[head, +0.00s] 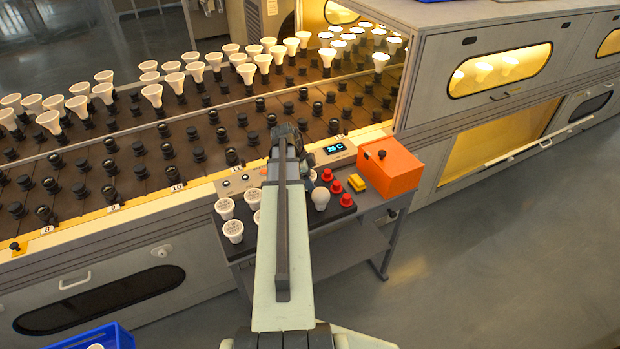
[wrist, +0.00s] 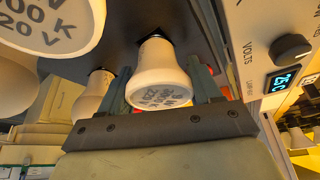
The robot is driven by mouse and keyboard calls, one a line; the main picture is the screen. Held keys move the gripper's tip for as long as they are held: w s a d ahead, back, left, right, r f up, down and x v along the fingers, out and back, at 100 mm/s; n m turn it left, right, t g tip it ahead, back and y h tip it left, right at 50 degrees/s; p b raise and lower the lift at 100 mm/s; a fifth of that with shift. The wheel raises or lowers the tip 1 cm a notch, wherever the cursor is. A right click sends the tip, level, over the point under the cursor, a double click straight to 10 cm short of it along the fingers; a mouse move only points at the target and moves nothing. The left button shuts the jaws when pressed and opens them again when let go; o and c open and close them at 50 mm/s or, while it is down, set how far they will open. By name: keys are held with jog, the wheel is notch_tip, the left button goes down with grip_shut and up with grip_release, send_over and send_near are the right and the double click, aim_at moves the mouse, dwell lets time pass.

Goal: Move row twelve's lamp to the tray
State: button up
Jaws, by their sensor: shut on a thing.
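My gripper (wrist: 161,88) is shut on a white reflector lamp (wrist: 160,78), with a finger on each side of it. The lamp's printed face is toward the wrist camera, and its narrow end is at a dark surface. I cannot tell whether it is seated or just above that surface. Row labels such as 10 (head: 177,187) show along the rack; a label for row twelve is not readable.
Other lamps (wrist: 92,96) stand close beside my gripper. The temperature display (head: 334,148) stands behind. A blue crate (head: 118,337) is at lower left.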

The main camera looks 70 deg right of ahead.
jog(key=shift+f, duration=0.25)
jog(key=o, duration=1.1)
jog(key=v, duration=1.3)
jog(key=shift+w+a+r, duration=0.1)
jog(key=shift+w+r, duration=0.1)
jog(key=shift+r, duration=0.15)
